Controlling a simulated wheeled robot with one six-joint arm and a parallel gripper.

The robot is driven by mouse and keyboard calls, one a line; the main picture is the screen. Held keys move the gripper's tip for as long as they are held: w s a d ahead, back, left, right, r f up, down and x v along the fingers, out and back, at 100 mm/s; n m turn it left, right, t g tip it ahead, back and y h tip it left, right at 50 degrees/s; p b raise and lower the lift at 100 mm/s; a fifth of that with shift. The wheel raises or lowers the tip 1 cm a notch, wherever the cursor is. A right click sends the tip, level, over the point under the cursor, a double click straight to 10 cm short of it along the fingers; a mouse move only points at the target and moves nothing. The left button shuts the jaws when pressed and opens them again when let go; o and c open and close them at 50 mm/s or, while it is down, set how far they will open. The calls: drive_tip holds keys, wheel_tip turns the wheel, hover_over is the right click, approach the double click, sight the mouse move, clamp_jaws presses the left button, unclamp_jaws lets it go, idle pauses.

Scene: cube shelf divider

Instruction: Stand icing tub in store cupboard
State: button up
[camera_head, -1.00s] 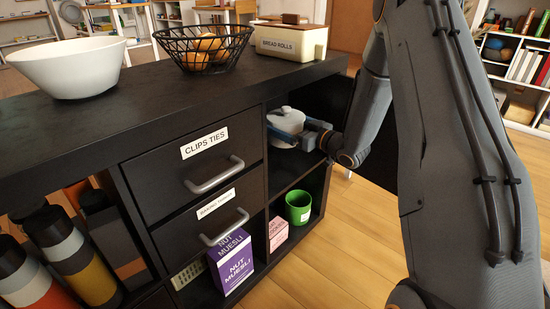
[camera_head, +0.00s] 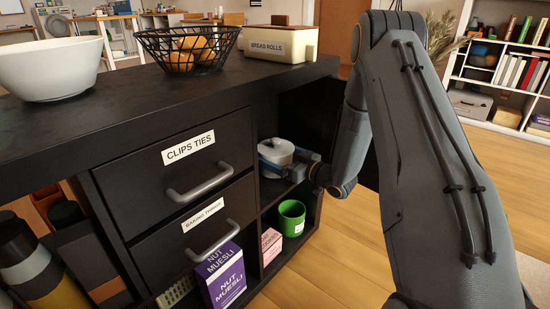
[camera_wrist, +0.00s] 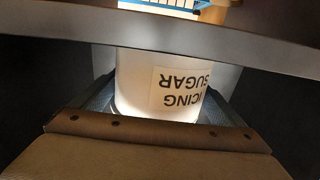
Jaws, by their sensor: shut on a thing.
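The icing tub (camera_head: 276,151) is white with a lid and stands upright inside the upper right compartment of the black store cupboard (camera_head: 128,100). My gripper (camera_head: 288,165) is shut on the tub, its blue-grey fingers around the tub's sides. In the wrist view, the tub (camera_wrist: 150,85) sits between both fingers, with its "ICING SUGAR" label upside down. The tub's base is partly hidden by the fingers in the head view, so I cannot tell whether it touches the shelf.
Below are a green mug (camera_head: 291,218), a pink box (camera_head: 271,246) and a purple Nut Muesli box (camera_head: 222,277). On top stand a white bowl (camera_head: 50,70), a wire basket (camera_head: 188,50) and a bread tin (camera_head: 280,45).

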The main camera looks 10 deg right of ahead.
drive_tip(key=shift+r, duration=0.15)
drive_tip(key=o, duration=1.3)
drive_tip(key=shift+f, duration=0.25)
drive_tip(key=shift+r, duration=0.1)
drive_tip(key=shift+s+d+r, duration=0.1)
drive_tip(key=shift+s+d, duration=0.05)
drive_tip(key=p+v, duration=0.4)
drive_tip(key=v, duration=0.7)
drive_tip(key=shift+s+d, duration=0.15)
drive_tip(key=shift+s, duration=0.1)
